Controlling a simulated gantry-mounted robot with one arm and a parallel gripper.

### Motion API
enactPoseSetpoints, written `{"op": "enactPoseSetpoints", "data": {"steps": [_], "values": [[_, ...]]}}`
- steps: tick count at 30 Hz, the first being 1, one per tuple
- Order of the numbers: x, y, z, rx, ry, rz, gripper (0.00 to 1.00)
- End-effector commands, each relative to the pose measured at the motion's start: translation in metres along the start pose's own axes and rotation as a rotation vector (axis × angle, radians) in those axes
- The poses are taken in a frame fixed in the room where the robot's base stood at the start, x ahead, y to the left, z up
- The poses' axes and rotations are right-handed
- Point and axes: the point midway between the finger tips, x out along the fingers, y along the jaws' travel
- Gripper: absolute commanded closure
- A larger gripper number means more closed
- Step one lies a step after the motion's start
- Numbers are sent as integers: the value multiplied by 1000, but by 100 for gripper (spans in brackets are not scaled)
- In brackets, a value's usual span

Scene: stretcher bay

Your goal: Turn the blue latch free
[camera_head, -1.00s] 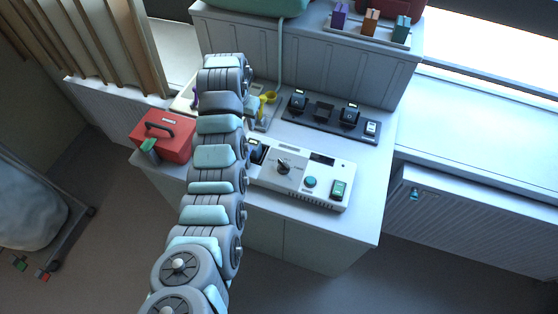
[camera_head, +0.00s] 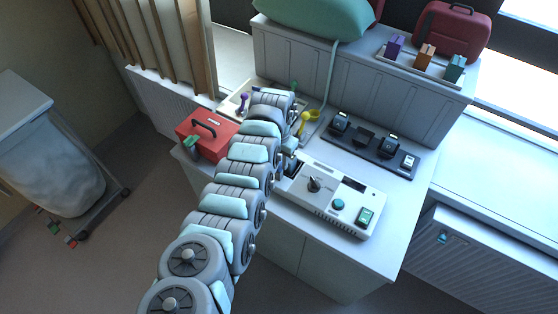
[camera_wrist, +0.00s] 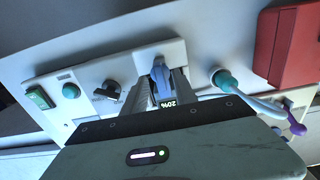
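The white control console (camera_head: 325,198) stands on the counter; it also shows in the wrist view (camera_wrist: 92,72). In the wrist view, a blue-grey lever-like piece (camera_wrist: 160,72) stands at the console's end, above a small dark display reading 20%. It may be the blue latch; I cannot tell for sure. My gripper (camera_wrist: 162,88) is right at this piece, one finger on each side. Whether the fingers press on it is not clear. In the head view my arm hides that end of the console and most of my gripper.
The console also carries a black knob (camera_head: 314,184), a teal button (camera_head: 337,204) and a green switch (camera_head: 366,216). A red case (camera_head: 207,137) stands to the left. A teal plug with a pale cable (camera_wrist: 221,79) is close to my gripper. A black charging rack (camera_head: 372,145) lies behind.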

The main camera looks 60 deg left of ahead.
Motion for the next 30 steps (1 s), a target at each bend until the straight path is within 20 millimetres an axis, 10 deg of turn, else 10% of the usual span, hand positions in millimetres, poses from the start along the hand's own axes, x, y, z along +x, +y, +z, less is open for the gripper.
{"op": "enactPoseSetpoints", "data": {"steps": [14,30], "values": [[8,0,0,-2,2,0,66],[8,0,0,-2,2,0,100]]}}
